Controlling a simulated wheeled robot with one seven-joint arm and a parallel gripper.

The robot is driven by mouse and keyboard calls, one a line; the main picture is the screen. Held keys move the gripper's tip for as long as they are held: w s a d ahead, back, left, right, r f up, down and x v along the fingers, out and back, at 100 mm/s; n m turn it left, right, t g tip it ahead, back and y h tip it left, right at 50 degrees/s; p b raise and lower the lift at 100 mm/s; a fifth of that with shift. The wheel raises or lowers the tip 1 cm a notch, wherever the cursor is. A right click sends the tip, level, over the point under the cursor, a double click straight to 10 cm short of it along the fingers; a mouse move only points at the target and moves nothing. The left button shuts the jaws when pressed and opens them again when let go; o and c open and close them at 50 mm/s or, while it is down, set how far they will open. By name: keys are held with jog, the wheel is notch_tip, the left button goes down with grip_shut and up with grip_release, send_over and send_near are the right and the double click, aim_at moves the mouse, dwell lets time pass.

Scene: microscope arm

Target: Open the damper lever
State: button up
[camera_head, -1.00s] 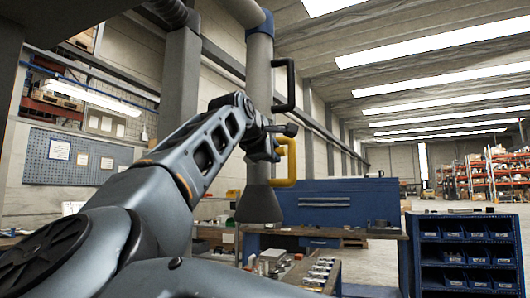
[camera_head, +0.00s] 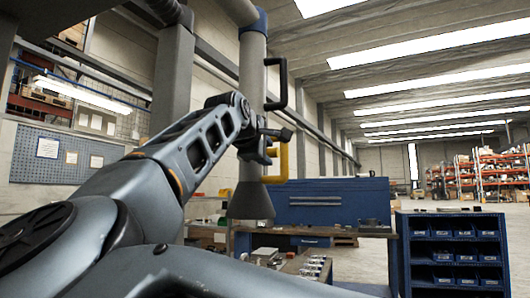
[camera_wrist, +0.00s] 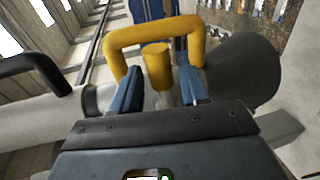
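The grey extraction arm's pipe hangs down to a dark hood (camera_head: 251,203), with a yellow handle (camera_head: 284,162) at its side. In the wrist view the U-shaped yellow handle (camera_wrist: 151,34) arches beyond my fingertips. A short yellow knob on a pale stem, likely the damper lever (camera_wrist: 157,66), stands between my two blue fingers. My gripper (camera_wrist: 161,80) is open around it, with small gaps seemingly on both sides. In the head view my gripper (camera_head: 272,139) is beside the pipe, just above the yellow handle; its fingers are hard to make out there.
A black handle (camera_head: 278,83) sits higher on the pipe; it also shows at left in the wrist view (camera_wrist: 38,70). A blue bench (camera_head: 335,203) stands behind the hood, and a blue bin rack (camera_head: 455,252) stands at right. Floor shows between them.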

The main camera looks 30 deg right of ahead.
jog(key=shift+o, duration=0.8)
jog(key=s+d+r+b, duration=0.1)
jog(key=s+d+r, duration=0.6)
jog(key=r, duration=0.4)
jog(key=shift+s+d, duration=0.35)
jog(key=shift+d, duration=0.55)
